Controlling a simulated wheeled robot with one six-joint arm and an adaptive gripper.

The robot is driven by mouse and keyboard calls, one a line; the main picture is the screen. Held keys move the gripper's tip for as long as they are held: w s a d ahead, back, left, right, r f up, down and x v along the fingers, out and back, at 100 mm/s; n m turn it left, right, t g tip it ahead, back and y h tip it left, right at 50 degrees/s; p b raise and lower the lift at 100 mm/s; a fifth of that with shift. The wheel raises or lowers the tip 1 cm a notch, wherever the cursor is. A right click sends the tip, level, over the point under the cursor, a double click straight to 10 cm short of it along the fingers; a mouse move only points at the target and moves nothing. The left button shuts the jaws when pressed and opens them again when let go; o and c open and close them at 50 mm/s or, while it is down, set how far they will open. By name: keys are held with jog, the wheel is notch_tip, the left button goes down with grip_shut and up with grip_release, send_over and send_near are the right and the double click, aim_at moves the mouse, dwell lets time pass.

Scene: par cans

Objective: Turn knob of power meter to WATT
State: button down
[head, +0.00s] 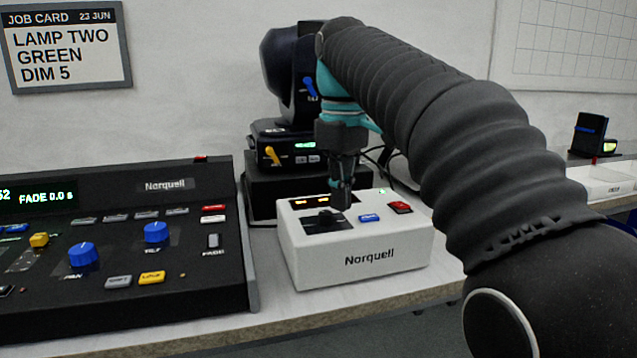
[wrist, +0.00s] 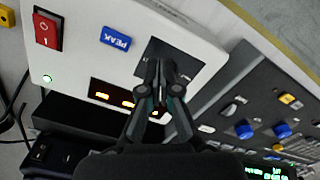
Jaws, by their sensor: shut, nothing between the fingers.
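The power meter is a white box (head: 360,258) marked Norquell on the bench. It also shows in the wrist view (wrist: 75,70). On its top are a black knob (head: 325,219) on a dark panel, a blue button (head: 369,218) reading PEAK in the wrist view, and a red rocker switch (head: 400,207). My gripper (head: 342,203) is shut and empty, pointing down at the top of the meter, just behind and right of the knob. In the wrist view its fingertips (wrist: 160,72) overlap the dark panel (wrist: 172,55) and hide the knob; contact and any scale marks cannot be made out.
A black lighting console (head: 120,250) with blue knobs stands left of the meter. A moving-head lamp (head: 285,140) stands close behind it on a black box. A job card (head: 65,45) hangs on the wall. The bench's front edge is close before the meter.

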aim_at(333, 232)
jog(key=shift+f+b, duration=0.45)
jog(key=shift+f, duration=0.7)
jog(key=shift+s+a+r+p, duration=0.1)
jog(key=shift+r+p, duration=0.15)
jog(key=shift+p, duration=0.15)
jog(key=shift+s+a+p, duration=0.4)
jog(key=shift+s+p, duration=0.1)
jog(key=shift+p, duration=0.65)
jog(key=shift+s+a+f, duration=0.15)
jog(key=shift+a, duration=0.15)
jog(key=shift+s, duration=0.15)
jog(key=shift+s+d, duration=0.15)
jog(key=shift+s, duration=0.05)
jog(key=shift+r, duration=3.05)
